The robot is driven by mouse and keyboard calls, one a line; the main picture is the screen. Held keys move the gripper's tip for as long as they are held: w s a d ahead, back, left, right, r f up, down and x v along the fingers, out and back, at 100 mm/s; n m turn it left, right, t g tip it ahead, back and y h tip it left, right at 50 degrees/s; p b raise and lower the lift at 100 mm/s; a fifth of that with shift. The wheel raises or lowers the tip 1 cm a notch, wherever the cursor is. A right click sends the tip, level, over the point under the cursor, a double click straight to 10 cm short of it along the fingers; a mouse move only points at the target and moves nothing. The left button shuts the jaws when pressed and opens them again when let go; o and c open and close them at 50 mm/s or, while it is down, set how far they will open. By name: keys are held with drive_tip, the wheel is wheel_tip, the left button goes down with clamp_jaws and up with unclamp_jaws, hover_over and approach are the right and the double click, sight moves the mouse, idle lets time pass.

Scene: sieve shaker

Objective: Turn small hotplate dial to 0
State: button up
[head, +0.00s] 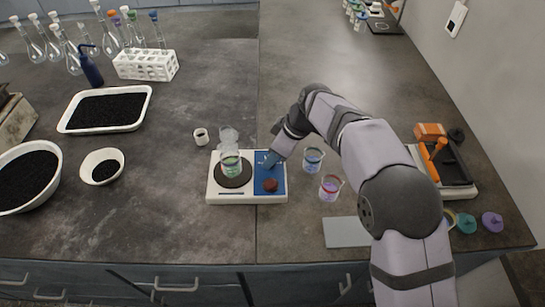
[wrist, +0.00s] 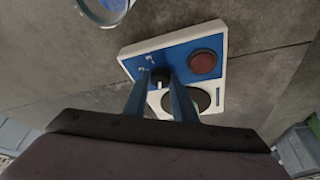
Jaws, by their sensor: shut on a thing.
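The small hotplate (head: 215,193) is a white unit with a dark round plate on its left and a blue panel (head: 272,176) on its right. In the wrist view its blue panel (wrist: 185,52) carries a black dial (wrist: 160,80) with a pale mark, below small white markings too blurred to read. My gripper (head: 268,160) is over the upper part of the panel, its blue fingers (wrist: 157,76) shut on the dial from both sides. A red round knob (head: 270,185) sits lower on the panel, clear of the fingers; it also shows in the wrist view (wrist: 203,62).
A beaker with green liquid (head: 231,164) stands on the plate. Clear glassware (head: 228,138) is just behind the hotplate. Two beakers, one blue-topped (head: 313,160) and one purple (head: 330,188), stand close to its right, near my arm. The bench in front is mostly clear.

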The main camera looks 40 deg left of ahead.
drive_tip(key=shift+n, duration=0.6)
drive_tip(key=o, duration=1)
drive_tip(key=shift+o, duration=0.2)
drive_tip(key=shift+r, duration=0.1)
drive_tip(key=b+v, duration=0.1)
drive_tip(key=v, duration=0.6)
drive_tip(key=shift+w+r, duration=0.1)
drive_tip(key=shift+w, duration=0.05)
